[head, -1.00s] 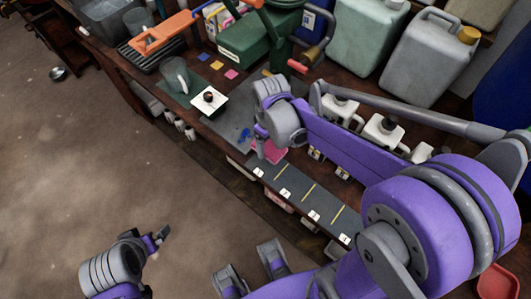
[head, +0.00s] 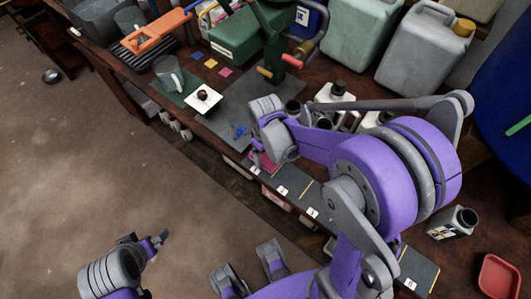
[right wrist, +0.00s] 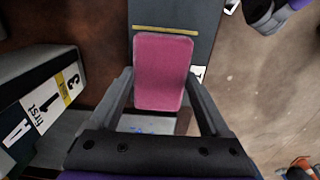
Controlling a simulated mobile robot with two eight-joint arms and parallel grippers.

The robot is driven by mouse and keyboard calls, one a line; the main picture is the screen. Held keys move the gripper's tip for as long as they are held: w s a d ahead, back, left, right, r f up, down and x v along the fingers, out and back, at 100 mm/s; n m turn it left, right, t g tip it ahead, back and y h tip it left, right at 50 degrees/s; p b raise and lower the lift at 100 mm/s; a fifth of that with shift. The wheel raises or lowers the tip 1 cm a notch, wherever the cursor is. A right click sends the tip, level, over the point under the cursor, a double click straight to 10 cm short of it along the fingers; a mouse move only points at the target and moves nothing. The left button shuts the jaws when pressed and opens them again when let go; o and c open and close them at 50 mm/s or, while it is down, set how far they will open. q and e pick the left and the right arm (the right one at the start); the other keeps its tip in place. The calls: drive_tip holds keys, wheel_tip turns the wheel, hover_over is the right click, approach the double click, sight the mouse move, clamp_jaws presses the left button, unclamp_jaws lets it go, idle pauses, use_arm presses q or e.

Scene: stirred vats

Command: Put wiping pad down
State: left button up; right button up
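The wiping pad (right wrist: 162,72) is a pink rounded rectangle. In the right wrist view it lies between my right gripper's fingers (right wrist: 160,78), with the fingertips at its two side edges. The gripper appears shut on it. In the head view the right gripper (head: 260,158) points down at the bench's front edge, and part of the pad (head: 264,166) shows beside it, over the dark marked strip (head: 297,197). Whether the pad touches the strip is hard to tell. My left gripper (head: 157,242) is over the floor, away from the bench; its finger opening is unclear.
The strip has yellow lines and small white number cards (head: 312,212). A blue item (head: 239,131), a white square plate (head: 203,99) and a clear jug (head: 168,73) stand farther left. White bottles (head: 335,98) are behind my right arm. A red tray (head: 499,275) lies at right.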

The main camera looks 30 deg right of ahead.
sight(266, 156)
drive_tip(key=shift+o, duration=1.4)
drive_tip(key=shift+r, duration=0.25)
wheel_tip(266, 156, up, 12)
drive_tip(key=p, duration=0.2)
drive_tip(key=s+a+m+t, duration=0.3)
drive_tip(key=s+m+t, duration=0.1)
drive_tip(key=s, duration=0.7)
drive_tip(key=shift+f+m+t, duration=0.3)
drive_tip(key=shift+f+t, duration=0.05)
drive_tip(key=shift+t, duration=0.25)
drive_tip(key=shift+a, duration=0.15)
